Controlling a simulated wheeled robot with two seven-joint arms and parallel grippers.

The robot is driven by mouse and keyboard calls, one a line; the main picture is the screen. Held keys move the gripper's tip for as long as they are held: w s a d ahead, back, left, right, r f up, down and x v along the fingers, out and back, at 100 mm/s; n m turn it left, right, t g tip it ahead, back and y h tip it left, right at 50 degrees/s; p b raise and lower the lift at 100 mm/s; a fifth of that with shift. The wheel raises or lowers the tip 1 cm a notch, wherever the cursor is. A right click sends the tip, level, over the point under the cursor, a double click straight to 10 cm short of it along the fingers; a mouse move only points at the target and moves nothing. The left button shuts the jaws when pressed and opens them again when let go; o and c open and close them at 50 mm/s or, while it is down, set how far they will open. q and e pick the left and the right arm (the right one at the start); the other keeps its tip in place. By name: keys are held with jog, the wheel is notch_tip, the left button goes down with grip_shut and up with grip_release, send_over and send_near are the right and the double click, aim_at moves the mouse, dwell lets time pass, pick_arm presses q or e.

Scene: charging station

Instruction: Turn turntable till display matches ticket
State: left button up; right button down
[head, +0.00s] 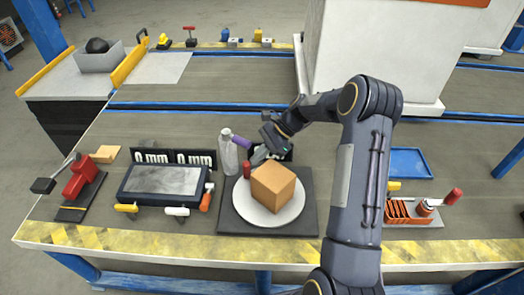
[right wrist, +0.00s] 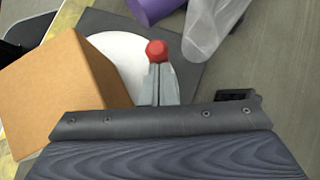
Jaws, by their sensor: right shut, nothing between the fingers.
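The turntable is a white disc (head: 243,213) on a dark square base (head: 228,226), with a brown box (head: 273,187) on top. A small red knob (head: 247,169) stands at the disc's back-left edge. My right gripper (head: 259,156) reaches down behind the box, close to the knob. In the right wrist view its shut fingers (right wrist: 159,84) point at the red knob (right wrist: 157,51), with nothing between them; I cannot tell whether they touch it. A dark display (head: 285,153) behind the turntable is mostly hidden by my gripper, its reading unreadable. I cannot make out a ticket. My left gripper is out of view.
A clear bottle (head: 228,155) and a purple cylinder (head: 242,142) stand just left of my gripper. A red clamp-like tool (head: 82,177) is far left; a blue tray (head: 409,163) lies right.

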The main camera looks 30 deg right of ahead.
aim_at(246, 165)
jog(key=shift+a+n+g+p, duration=1.15)
jog(key=shift+a+n+g, duration=0.05)
jog(key=shift+n, duration=0.3)
jog(key=shift+s+a+n+g+p, duration=0.2)
jog(key=shift+a+n+g+p, duration=0.3)
jog(key=shift+a+n+g, duration=0.3)
jog(key=shift+n+h, duration=0.3)
